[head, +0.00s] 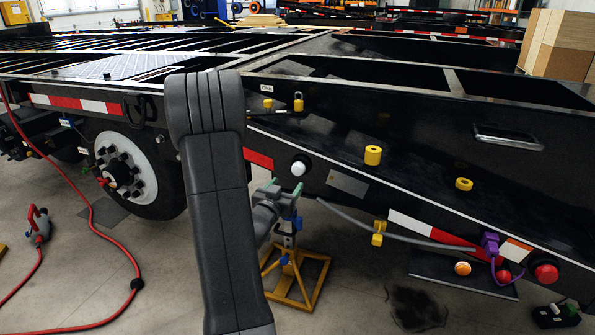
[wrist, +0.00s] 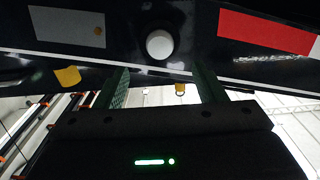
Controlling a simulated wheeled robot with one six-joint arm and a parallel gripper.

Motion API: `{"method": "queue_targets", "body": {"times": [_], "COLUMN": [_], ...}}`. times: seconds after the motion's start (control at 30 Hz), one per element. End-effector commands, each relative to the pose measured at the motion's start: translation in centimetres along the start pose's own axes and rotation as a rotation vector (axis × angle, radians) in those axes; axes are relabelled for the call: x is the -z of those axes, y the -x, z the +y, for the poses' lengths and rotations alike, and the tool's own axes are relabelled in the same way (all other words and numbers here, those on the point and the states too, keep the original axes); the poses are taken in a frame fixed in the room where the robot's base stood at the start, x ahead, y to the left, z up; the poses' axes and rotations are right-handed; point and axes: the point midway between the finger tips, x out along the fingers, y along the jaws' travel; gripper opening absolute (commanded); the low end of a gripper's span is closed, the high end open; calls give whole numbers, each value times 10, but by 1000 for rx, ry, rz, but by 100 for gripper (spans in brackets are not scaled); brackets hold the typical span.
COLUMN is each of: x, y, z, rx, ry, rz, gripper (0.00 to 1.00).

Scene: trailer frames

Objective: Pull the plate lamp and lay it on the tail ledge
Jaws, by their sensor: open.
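The likely plate lamp is a small white round lamp (head: 299,168) in a dark mount on the trailer's black side, left of a blank grey plate (head: 347,184). In the wrist view the white lamp (wrist: 160,44) is just beyond my fingertips, near the middle. My gripper (head: 286,189) is below and slightly left of the lamp in the head view. Its green-lined fingers stand apart in the wrist view (wrist: 162,80), with nothing between them. The likely tail ledge is the black sloping surface (head: 415,172) above the white edge line, bearing yellow cylinders.
A yellow stand (head: 318,279) is below my gripper. A grey cable (head: 385,233) runs right to a purple plug (head: 490,244). A chrome handle-like piece (head: 507,135) is at the upper right. A red hose (head: 75,175) crosses the left floor near the wheel (head: 127,175).

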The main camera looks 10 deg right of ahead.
Motion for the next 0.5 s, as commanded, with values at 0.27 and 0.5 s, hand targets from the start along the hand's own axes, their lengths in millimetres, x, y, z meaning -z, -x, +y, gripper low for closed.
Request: {"method": "queue_targets", "body": {"times": [0.27, 0.5], "x": [1, 0], "y": [-20, -56], "z": [0, 1], "rx": [-2, -2], "ry": [-1, -1], "rz": [0, 0], "gripper": [64, 64]}}
